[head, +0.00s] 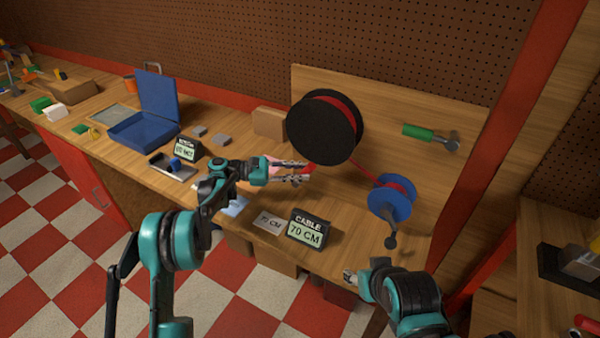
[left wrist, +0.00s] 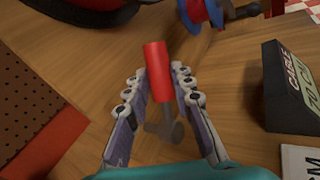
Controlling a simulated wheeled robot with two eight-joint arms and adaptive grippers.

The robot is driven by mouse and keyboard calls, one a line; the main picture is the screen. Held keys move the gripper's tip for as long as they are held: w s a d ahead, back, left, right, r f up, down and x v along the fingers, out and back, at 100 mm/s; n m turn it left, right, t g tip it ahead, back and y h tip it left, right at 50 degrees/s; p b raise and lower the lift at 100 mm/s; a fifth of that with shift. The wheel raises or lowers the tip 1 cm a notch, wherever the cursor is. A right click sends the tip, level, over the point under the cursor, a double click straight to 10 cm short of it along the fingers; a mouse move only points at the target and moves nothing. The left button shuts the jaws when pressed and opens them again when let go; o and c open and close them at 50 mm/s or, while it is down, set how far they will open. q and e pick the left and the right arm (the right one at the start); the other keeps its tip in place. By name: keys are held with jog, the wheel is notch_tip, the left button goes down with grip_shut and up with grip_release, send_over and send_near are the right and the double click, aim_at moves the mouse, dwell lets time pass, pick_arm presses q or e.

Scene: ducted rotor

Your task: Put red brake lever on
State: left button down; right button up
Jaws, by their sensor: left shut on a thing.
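The red brake lever (left wrist: 157,72) has a red cylindrical handle and a grey metal end, seen in the left wrist view. It lies between the fingers of my left gripper (left wrist: 160,80), which is shut on it. In the head view my left gripper (head: 303,172) is in front of and below the large black spool, and a bit of the red handle (head: 309,169) shows at its fingertips. A green-handled lever (head: 418,131) sits on the upright wooden board. My right gripper (head: 350,276) is low near the bench front, its fingers barely visible.
A black spool (head: 311,133) carries red cable that runs to a blue reel (head: 390,205) with a dark-knobbed crank. An open blue case (head: 131,133) is at the left.

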pick_arm(q)
jog(key=c, duration=1.3)
grip_release()
jog(key=shift+a, duration=0.1)
jog(key=a, duration=1.2)
jog(key=shift+w+r, duration=0.3)
